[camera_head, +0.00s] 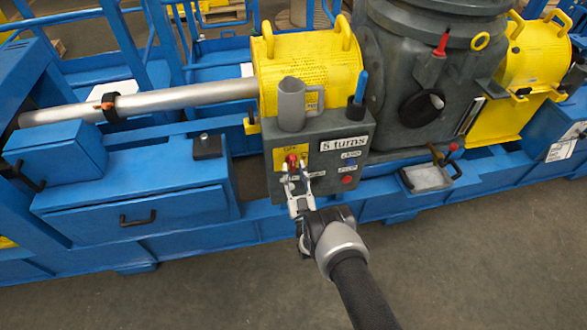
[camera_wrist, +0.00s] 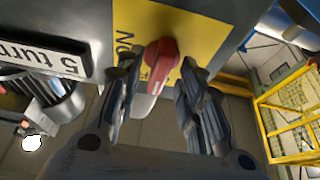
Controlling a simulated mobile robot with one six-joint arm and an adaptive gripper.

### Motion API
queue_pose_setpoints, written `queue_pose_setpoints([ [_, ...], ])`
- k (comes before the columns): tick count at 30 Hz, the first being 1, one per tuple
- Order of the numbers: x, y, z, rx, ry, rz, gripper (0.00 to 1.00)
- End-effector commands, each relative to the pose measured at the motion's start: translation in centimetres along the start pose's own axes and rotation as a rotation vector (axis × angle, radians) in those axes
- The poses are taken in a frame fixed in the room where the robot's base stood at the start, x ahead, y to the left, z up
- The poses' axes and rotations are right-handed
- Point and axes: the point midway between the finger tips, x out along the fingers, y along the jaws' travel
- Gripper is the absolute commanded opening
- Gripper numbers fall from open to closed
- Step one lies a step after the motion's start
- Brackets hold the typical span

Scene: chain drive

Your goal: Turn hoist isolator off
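The hoist isolator is a red knob (camera_head: 292,160) on a yellow plate (camera_head: 285,153) at the upper left of a grey control box (camera_head: 330,130). In the wrist view the red knob (camera_wrist: 163,62) sits between the two fingers, with the yellow plate (camera_wrist: 200,35) behind it and some "ON" lettering beside it. My gripper (camera_head: 294,178) is in front of the plate. In the wrist view my gripper (camera_wrist: 161,75) has its fingers apart, one on each side of the knob, with narrow gaps seeming to show. The fingers partly hide the plate, so contact is unclear.
The box also carries a "5 turns" label (camera_head: 343,143), a blue button (camera_head: 351,162), a red button (camera_head: 348,180), a grey cup (camera_head: 292,100) and a blue-handled tool (camera_head: 360,88) on top. The floor in front is clear.

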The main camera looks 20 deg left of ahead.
Motion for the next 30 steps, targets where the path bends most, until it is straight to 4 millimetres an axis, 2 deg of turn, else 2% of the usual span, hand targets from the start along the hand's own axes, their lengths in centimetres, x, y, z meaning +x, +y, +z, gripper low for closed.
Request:
queue_pose_setpoints([
  [6,-3.9,0.0,0.1,0.000,-0.005,0.000,0.35],
  [12,-6.0,0.0,0.0,0.000,-0.001,0.000,0.35],
  [30,-6.2,0.0,0.0,0.000,-0.001,0.000,0.35],
])
